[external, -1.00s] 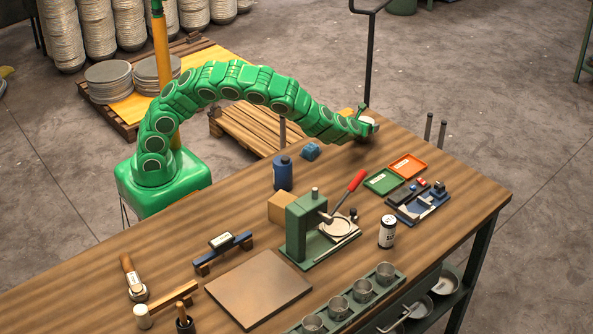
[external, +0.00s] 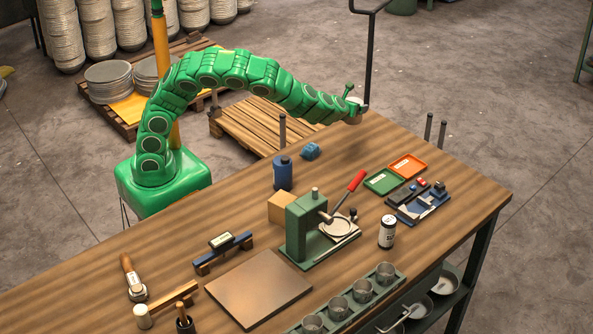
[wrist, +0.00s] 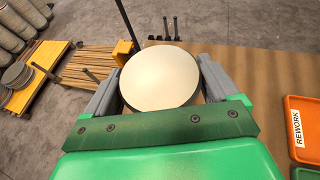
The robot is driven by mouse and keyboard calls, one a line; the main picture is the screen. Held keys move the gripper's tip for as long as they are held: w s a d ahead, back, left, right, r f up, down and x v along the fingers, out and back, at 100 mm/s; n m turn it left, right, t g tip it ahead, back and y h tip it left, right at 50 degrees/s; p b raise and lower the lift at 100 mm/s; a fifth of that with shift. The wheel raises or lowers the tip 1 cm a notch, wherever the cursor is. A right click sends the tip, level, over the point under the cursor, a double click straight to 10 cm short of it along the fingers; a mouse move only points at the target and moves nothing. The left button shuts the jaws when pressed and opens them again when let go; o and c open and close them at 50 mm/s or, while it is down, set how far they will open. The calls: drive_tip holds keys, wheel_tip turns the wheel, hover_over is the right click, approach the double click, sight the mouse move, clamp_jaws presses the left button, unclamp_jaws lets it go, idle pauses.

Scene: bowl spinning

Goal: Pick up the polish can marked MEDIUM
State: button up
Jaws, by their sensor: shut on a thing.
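My gripper (wrist: 160,88) is shut on a round can (wrist: 160,76), with its grey fingers on either side of the can's wide cream top. In the external view my gripper (external: 358,107) holds this pale can (external: 354,116) above the far edge of the workbench. Its side marking is hidden or too small to read, so I cannot tell whether it says MEDIUM.
The green press (external: 308,226) with a red-handled lever stands mid-bench. A blue cylinder (external: 283,173) and a blue lump (external: 310,151) are nearer my arm. Green (external: 384,181) and orange (external: 408,166) trays lie right; the wrist view shows REWORK on the orange one.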

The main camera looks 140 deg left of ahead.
drive_tip(key=s+d+r, duration=0.4)
drive_tip(key=d, duration=0.3)
drive_tip(key=shift+s+d, duration=0.2)
drive_tip(key=shift+d, duration=0.1)
